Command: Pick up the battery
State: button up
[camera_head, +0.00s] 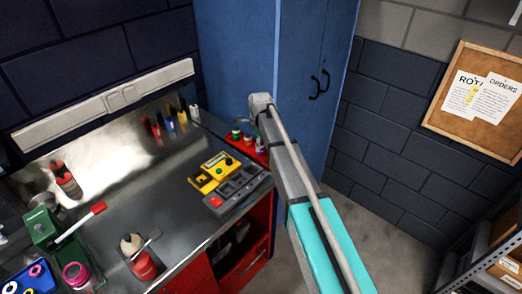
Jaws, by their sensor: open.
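A yellow and black block (211,173) lies on the grey workbench, near its right end. It may be the battery, but its details are too small to be sure. A dark grey device (238,189) with several recesses and a red patch sits close beside it, nearer the bench's front edge. My arm rises from the bottom right, and its far end is above and right of these two things, in front of the blue cabinet. The fingers of my gripper do not show, and nothing is seen held.
Small bottles stand in a red tray (261,154) beside my arm. Left on the workbench (133,215) are a green box (40,226), a red-handled tool (83,221), a pink roll (76,275) and a red container (144,265). A blue cabinet (236,52) stands behind. The bench middle is mostly clear.

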dwell(0.3)
grip_shut()
dwell(0.3)
jog(key=shift+r, duration=0.2)
notch_tip(320, 180, up, 2)
jog(key=shift+r+p, duration=0.1)
jog(key=shift+p, duration=1.15)
jog(key=s+a+r+p, duration=0.2)
jog(key=s+r+p, duration=0.8)
jog(key=s, duration=0.4)
jog(key=shift+a+r, duration=0.2)
jog(key=shift+w, duration=0.1)
